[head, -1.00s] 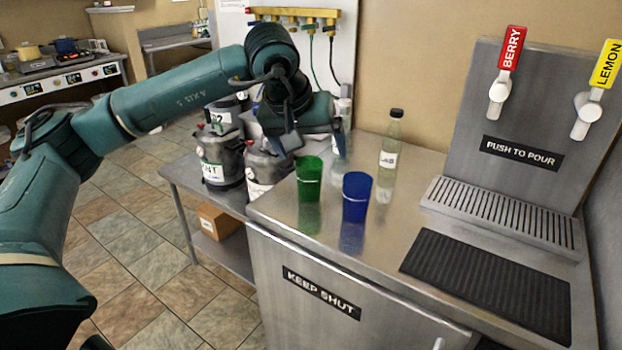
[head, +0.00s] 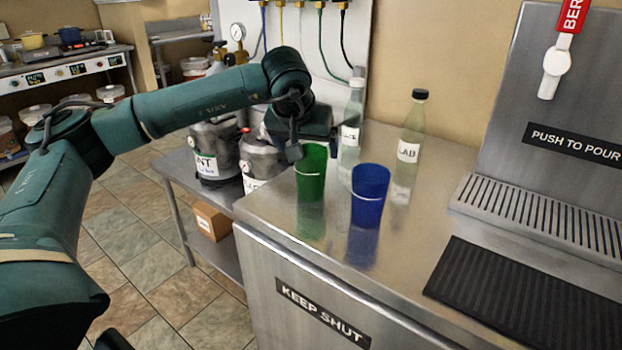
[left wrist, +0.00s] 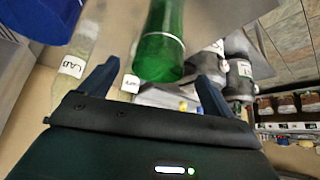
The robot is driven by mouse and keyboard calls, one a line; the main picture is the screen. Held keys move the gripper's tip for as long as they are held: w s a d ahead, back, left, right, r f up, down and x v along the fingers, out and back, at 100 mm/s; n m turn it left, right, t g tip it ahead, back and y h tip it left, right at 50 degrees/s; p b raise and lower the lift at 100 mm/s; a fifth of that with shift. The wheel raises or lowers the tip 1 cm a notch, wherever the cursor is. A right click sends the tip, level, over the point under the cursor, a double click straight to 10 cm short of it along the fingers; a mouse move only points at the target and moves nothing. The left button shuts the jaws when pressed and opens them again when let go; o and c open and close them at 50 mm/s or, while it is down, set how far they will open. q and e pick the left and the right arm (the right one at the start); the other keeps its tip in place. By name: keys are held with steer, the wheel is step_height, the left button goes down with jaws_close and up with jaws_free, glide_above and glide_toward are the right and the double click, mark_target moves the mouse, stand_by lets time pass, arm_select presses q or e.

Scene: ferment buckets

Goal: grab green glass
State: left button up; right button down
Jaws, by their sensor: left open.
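The green glass (head: 311,174) stands upright on the steel counter, left of the blue glass (head: 369,195). My left gripper (head: 296,150) is at the green glass's upper left, behind its rim. In the left wrist view, the green glass (left wrist: 160,45) appears between the two fingers of my open left gripper (left wrist: 155,80). I cannot tell whether a finger touches the glass. The blue glass also shows at the upper left of the wrist view (left wrist: 50,18). My right gripper is not in view.
Two clear bottles stand behind the glasses, one (head: 351,128) near my gripper and one (head: 409,150) farther right. A drink dispenser (head: 560,130) and black mat (head: 535,300) are at right.

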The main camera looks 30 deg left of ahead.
mark_target(311, 174)
arm_select(q)
steer(key=shift+s+x, duration=0.1)
steer(key=shift+x, duration=1.5)
steer(key=shift+s+x, duration=0.15)
steer(key=shift+x, duration=1.45)
steer(key=shift+d+f, duration=0.1)
steer(key=shift+d, duration=0.05)
steer(key=shift+c, duration=0.2)
steer(key=c, duration=1.1)
